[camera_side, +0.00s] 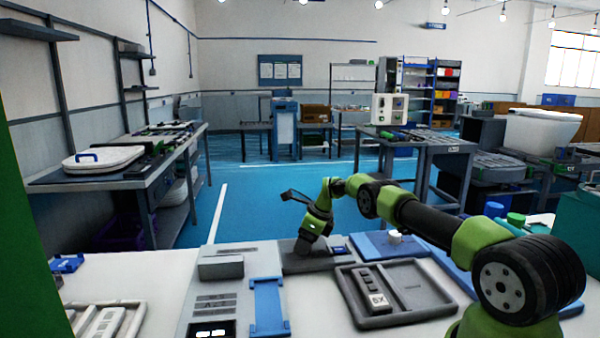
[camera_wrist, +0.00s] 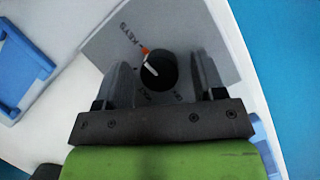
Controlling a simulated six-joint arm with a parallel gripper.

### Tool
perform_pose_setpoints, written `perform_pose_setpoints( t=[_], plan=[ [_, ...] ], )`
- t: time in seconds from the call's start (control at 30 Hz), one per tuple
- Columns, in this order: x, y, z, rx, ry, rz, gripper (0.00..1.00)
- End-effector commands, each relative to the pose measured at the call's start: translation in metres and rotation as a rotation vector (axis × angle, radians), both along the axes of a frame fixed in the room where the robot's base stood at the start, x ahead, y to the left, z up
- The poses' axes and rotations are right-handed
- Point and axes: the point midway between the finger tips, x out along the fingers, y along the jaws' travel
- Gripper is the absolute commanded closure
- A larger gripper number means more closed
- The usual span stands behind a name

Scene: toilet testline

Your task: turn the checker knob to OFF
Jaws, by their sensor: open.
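The black checker knob (camera_wrist: 160,72) sits on a grey panel (camera_wrist: 188,33) in the wrist view. Its white pointer line is on the left side of the knob, slanting to the upper left. A small orange mark lies at the knob's upper left, beside the label KEYS. Labels below the knob are partly hidden and hard to read. My gripper (camera_wrist: 165,80) is open, with one finger on each side of the knob and visible gaps between. In the side view my gripper (camera_side: 304,246) points down at the dark checker box (camera_side: 318,263); the knob is hidden there.
A blue bracket (camera_side: 268,307) and a light panel with a grey block (camera_side: 220,267) lie left of the box. A dark tray (camera_side: 419,313) with a labelled part stands in front right. A blue plate (camera_side: 375,246) with a small white knob lies to the right.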

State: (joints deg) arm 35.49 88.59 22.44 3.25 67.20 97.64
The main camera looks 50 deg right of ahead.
Motion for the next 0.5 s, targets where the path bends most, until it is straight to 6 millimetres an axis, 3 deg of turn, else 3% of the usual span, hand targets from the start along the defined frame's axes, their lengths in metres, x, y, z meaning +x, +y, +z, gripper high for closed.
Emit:
perform_pose_setpoints(
  t=[0.17,0.5],
  plan=[
    [-0.002,0.002,0.001,0.001,0.002,-0.064,0.37],
    [-0.024,-0.006,0.059,-0.004,-0.003,-0.065,0.37]
  ],
)
